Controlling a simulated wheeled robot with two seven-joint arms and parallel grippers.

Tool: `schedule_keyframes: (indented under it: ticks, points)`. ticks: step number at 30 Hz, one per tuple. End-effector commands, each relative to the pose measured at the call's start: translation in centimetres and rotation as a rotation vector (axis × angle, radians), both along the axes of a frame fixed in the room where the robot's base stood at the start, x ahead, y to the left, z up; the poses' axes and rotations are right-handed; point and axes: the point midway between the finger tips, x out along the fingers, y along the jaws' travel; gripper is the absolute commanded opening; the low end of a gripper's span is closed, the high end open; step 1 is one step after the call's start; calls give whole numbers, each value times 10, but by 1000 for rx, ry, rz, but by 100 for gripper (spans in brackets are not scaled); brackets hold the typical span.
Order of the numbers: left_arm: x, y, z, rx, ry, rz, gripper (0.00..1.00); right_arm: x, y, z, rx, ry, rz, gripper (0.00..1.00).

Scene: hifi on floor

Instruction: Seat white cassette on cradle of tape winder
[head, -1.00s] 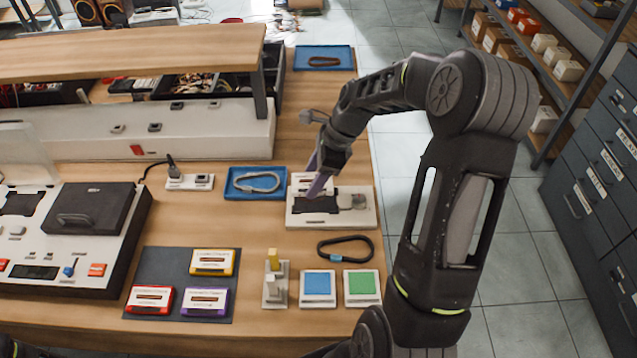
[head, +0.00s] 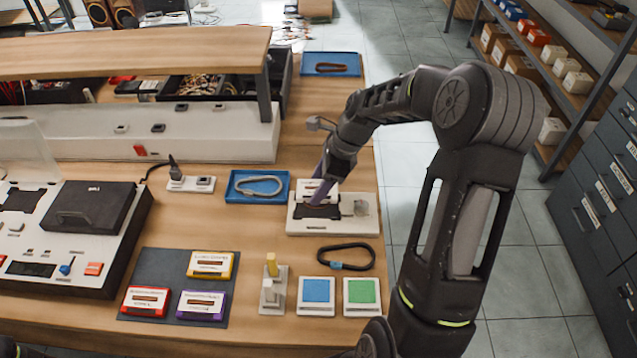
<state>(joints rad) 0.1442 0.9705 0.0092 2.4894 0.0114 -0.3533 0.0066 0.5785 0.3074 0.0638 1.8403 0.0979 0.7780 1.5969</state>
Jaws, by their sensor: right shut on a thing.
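The tape winder (head: 345,227) is a pale, flat unit with a dark cradle (head: 318,212), near the right edge of the bench. My right gripper (head: 321,188) is over its back left part, shut on the white cassette (head: 308,186). The cassette shows as a small white piece beside the purple-grey fingers, partly hidden by them. It looks tilted up at the back of the cradle; I cannot tell whether it touches it. My left gripper is not in view.
A blue tray (head: 259,186) with a grey loop is left of the winder. A black belt loop (head: 345,256) lies in front. Yellow, red and purple cassettes lie on a dark mat (head: 165,262). Blue (head: 317,290) and green (head: 362,291) square pads are at the front.

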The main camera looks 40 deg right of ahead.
Motion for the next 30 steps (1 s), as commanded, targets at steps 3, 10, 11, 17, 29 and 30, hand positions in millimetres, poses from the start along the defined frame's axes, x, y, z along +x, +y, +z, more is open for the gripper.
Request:
schedule_keyframes:
  ticks: [3, 10, 11, 17, 29, 30]
  points:
    - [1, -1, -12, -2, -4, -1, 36, 0, 0, -15, 1, 1, 0, 17]
    - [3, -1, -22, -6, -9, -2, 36, 0, 0, -28, 1, 1, -1, 17]
    - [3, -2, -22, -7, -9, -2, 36, 0, 0, -29, 1, 1, -1, 17]
    - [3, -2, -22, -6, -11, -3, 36, 0, 0, -30, 0, 0, 0, 17]
    - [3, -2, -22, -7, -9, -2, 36, 0, 0, -30, 0, 0, 0, 17]
    - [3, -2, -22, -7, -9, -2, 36, 0, 0, -30, 0, 0, 0, 17]
